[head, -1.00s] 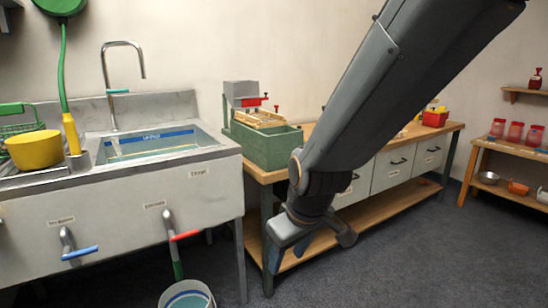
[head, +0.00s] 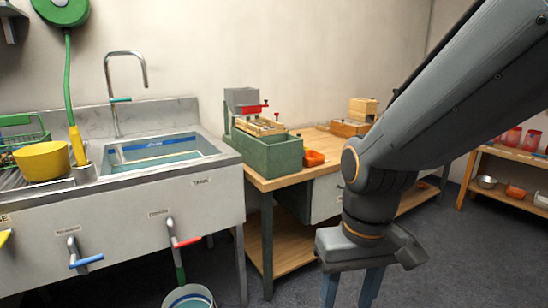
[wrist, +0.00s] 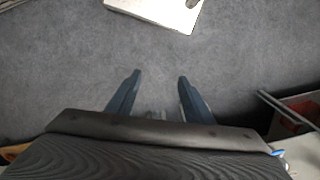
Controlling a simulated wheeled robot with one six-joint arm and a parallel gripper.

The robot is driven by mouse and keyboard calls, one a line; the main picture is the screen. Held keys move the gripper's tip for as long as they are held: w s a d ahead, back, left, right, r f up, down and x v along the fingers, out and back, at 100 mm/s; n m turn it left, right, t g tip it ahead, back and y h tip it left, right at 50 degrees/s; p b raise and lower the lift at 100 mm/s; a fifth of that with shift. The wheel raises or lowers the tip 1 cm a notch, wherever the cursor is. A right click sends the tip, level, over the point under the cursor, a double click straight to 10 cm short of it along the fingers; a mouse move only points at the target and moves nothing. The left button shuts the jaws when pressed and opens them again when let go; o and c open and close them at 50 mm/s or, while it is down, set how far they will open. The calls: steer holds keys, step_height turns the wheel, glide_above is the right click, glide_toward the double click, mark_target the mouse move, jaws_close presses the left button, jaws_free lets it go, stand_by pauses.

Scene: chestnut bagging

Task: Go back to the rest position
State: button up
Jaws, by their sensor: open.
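My gripper (head: 352,290) hangs down at the lower middle right of the head view, in front of the wooden workbench. Its two blue-grey fingers stand apart, and their tips are cut off by the frame's lower edge. In the wrist view my gripper (wrist: 157,78) shows its fingers wide apart with nothing between them, over bare grey floor. My arm comes down from the upper right and hides part of the workbench and its drawers.
A sink (head: 165,158) stands at the left, with a yellow bowl (head: 42,161) on its drainboard and a bucket (head: 188,297) below. The workbench (head: 275,182) bears a green machine (head: 268,154) and an orange container (head: 314,158). A shelf (head: 510,152) stands at the right.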

steer(key=d+r+m+p, duration=0.2)
steer(key=d+r+p, duration=0.5)
steer(key=p, duration=0.5)
steer(key=shift+s, duration=0.25)
